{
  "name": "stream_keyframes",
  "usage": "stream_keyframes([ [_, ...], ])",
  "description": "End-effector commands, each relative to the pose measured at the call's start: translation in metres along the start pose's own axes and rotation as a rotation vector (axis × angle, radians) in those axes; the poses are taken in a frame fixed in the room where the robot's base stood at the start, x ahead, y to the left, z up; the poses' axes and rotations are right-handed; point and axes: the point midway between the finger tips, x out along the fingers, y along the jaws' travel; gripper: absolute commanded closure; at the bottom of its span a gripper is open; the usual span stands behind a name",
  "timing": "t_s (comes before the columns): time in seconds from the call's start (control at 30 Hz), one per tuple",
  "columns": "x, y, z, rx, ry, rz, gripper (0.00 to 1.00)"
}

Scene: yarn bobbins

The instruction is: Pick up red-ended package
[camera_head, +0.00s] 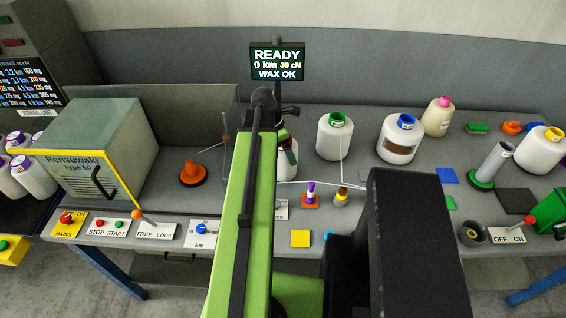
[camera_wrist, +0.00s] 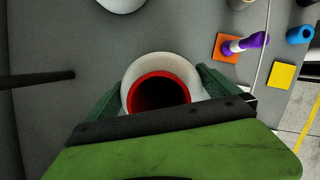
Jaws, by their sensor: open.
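The red-ended package (camera_wrist: 163,75) is a white yarn bobbin with a red ring around a dark hollow core. In the wrist view its end faces the camera. My gripper (camera_wrist: 161,88) is open, with one dark green finger on each side of the package. I cannot tell whether either finger touches it. In the head view, a white package (camera_head: 288,160) shows partly behind my green arm, which hides most of it and my fingertips.
White packages with a green end (camera_head: 334,136) and a blue end (camera_head: 400,139) stand to the right. A small purple-and-white cone (camera_head: 310,192) stands on an orange square near a yellow square (camera_head: 300,238). A grey cabinet (camera_head: 97,150) stands left. A thin yarn line crosses nearby.

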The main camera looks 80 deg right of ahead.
Motion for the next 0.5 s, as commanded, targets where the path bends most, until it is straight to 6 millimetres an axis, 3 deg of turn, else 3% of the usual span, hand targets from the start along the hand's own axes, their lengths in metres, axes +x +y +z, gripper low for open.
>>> stream_keyframes([
  [0.07,-0.0007,0.0000,0.0000,0.000,0.000,0.000,0.08],
  [0.5,-0.0009,0.0003,-0.0004,-0.001,0.000,0.000,0.65],
])
